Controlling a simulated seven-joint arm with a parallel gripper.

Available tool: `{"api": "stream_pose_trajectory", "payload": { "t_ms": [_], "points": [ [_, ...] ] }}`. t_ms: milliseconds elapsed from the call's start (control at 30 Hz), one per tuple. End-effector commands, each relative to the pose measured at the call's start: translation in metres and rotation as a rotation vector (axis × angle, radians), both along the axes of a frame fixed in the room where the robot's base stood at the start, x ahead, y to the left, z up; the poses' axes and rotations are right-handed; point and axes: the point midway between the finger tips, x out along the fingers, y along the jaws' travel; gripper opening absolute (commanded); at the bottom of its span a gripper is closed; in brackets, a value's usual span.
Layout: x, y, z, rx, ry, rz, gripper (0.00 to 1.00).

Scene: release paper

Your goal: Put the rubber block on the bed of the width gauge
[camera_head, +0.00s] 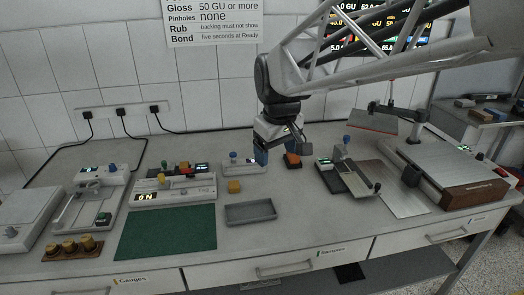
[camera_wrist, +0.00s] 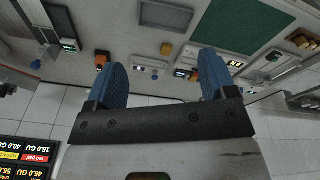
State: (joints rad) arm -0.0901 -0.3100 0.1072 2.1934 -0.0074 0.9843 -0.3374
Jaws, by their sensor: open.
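A small yellow-orange block (camera_head: 234,186), possibly the rubber block, lies on the bench between a grey tray and a small white device. It also shows in the wrist view (camera_wrist: 166,48). The small white device (camera_head: 238,167) with a blue knob and a lit display may be the width gauge; the wrist view shows it (camera_wrist: 148,64) too. An orange and black object (camera_head: 293,161) lies to its right. My gripper (camera_head: 279,153) is above the back of the bench, close to the device and the orange object in the picture. Its blue fingers (camera_wrist: 162,82) are apart with nothing between.
A grey tray (camera_head: 251,212) and a green mat (camera_head: 167,232) lie in front. Other instruments with displays (camera_head: 172,184) stand left. A dark-bedded device (camera_head: 343,177), a metal plate (camera_head: 397,190) and a large board machine (camera_head: 455,170) stand right. The tiled wall is close behind.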

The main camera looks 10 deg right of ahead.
Motion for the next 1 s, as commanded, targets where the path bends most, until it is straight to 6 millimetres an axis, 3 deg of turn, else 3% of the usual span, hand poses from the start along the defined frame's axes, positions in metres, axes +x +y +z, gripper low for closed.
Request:
{"api": "stream_pose_trajectory", "payload": {
  "t_ms": [200, 600, 800, 1000],
  "points": [
    [-0.063, -0.019, -0.011, 0.019, -0.021, -0.133, 0.78],
    [-0.165, -0.042, -0.046, 0.056, -0.054, -0.362, 0.78],
    [-0.192, -0.047, -0.059, 0.068, -0.064, -0.429, 0.78],
    [-0.199, -0.048, -0.063, 0.071, -0.065, -0.445, 0.78]
  ]
}}
